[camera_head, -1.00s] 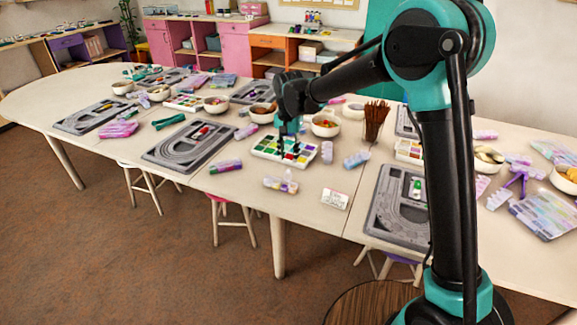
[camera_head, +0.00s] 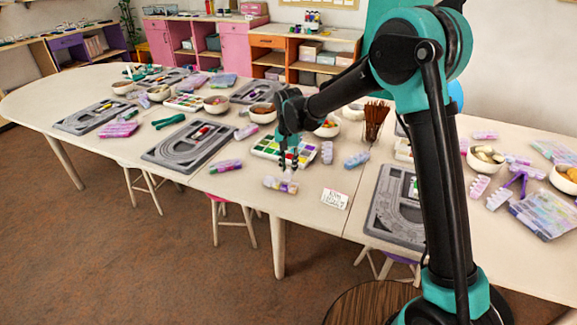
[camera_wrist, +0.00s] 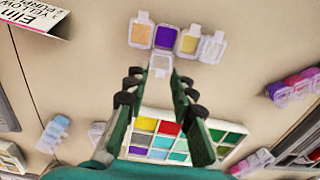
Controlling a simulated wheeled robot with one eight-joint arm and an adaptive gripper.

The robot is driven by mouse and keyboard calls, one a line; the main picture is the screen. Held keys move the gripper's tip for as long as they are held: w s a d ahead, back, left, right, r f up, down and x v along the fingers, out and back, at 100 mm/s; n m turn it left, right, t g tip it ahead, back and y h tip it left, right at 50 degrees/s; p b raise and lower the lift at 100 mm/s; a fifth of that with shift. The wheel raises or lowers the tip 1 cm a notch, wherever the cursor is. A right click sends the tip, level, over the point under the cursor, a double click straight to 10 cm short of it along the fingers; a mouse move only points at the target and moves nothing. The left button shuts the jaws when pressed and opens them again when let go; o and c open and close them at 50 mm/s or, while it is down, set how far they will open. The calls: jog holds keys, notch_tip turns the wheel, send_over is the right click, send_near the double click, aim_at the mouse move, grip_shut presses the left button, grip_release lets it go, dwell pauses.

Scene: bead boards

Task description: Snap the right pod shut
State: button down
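A short strip of small clear pods (camera_head: 279,185) lies near the table's front edge; in the wrist view its pods show orange (camera_wrist: 141,34), purple (camera_wrist: 166,38), yellow (camera_wrist: 189,42) and a pale, clear one (camera_wrist: 212,48). A clear flap, seemingly a raised lid (camera_wrist: 160,66), sticks out from the purple pod toward my gripper. The other lids are too small to judge. My gripper (camera_wrist: 158,82) is open and empty, its fingertips either side of that flap and apart from it. In the head view my gripper (camera_head: 289,163) is just above and behind the strip.
A bead tray of coloured compartments (camera_head: 268,150) lies behind the strip, under my gripper. A name card (camera_head: 335,198) is to its right. Bead boards (camera_head: 188,145) and other pod strips (camera_head: 226,166) lie around. Bare table lies in front of the strip.

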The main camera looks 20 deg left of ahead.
aim_at(287, 176)
jog(key=shift+s, duration=0.1)
jog(key=shift+s+a+r+t, duration=0.15)
jog(key=shift+s+t, duration=0.65)
jog(key=shift+t, duration=0.6)
jog(key=s+t, duration=0.1)
jog(key=t, duration=0.1)
jog(key=s+t, duration=0.1)
jog(key=shift+t, duration=0.4)
jog(key=t, duration=0.1)
jog(key=s+f+t, duration=0.1)
jog(key=t, duration=0.1)
jog(key=shift+s+a+f+h, duration=0.1)
jog(key=shift+s+a+h, duration=0.05)
jog(key=shift+s+h, duration=0.15)
jog(key=shift+s+f+t, duration=0.3)
jog(key=shift+s+t, duration=0.05)
jog(key=shift+t, duration=0.65)
jog(key=shift+s+f+t, duration=0.3)
jog(key=shift+t, duration=0.7)
jog(key=shift+h, duration=0.3)
jog(key=c, duration=1.6)
grip_release()
